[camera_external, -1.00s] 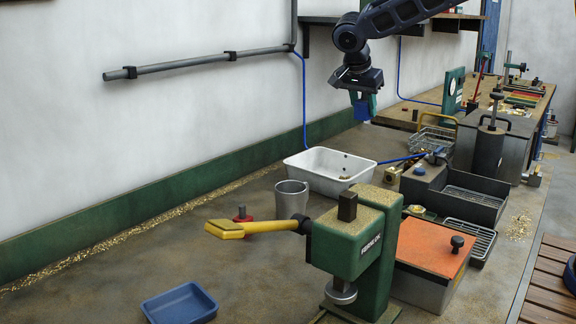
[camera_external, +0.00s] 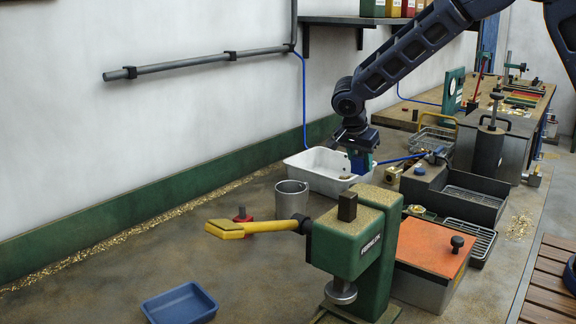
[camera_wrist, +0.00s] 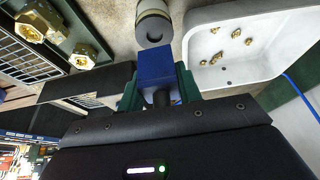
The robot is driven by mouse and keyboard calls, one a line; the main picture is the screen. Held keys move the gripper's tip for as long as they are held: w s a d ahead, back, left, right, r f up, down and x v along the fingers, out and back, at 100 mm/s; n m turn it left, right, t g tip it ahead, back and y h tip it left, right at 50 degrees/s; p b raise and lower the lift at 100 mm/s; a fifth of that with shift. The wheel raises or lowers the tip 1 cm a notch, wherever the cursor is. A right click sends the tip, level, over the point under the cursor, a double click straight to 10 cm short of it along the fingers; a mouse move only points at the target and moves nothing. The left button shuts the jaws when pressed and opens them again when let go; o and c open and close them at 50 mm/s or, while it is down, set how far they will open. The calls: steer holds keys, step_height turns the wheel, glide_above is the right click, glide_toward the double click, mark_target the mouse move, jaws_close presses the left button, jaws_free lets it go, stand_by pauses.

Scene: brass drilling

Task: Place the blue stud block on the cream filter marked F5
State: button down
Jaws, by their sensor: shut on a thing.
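The blue stud block (camera_wrist: 158,72) is held between the green fingers of my gripper (camera_wrist: 158,90), which is shut on it. In the external view the blue block (camera_external: 361,163) shows under my gripper (camera_external: 359,153), over the right side of the white tray. A cream cylinder with a grey band (camera_wrist: 153,8) stands just beyond the block in the wrist view, apart from it. It may be the cream filter, but I can read no F5 mark. I cannot make it out in the external view, where the green press may hide it.
The white tray (camera_external: 303,169) holds a few brass bits. The green press (camera_external: 345,240) with a yellow handle (camera_external: 250,227) stands in front. A metal cup (camera_external: 291,199), dark bin (camera_external: 470,197) and orange-topped box (camera_external: 432,246) are nearby.

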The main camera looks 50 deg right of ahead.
mark_target(360, 174)
steer(key=shift+f, duration=2.1)
steer(key=shift+f, duration=0.1)
steer(key=c, duration=1)
jaws_free()
steer(key=shift+o, duration=0.2)
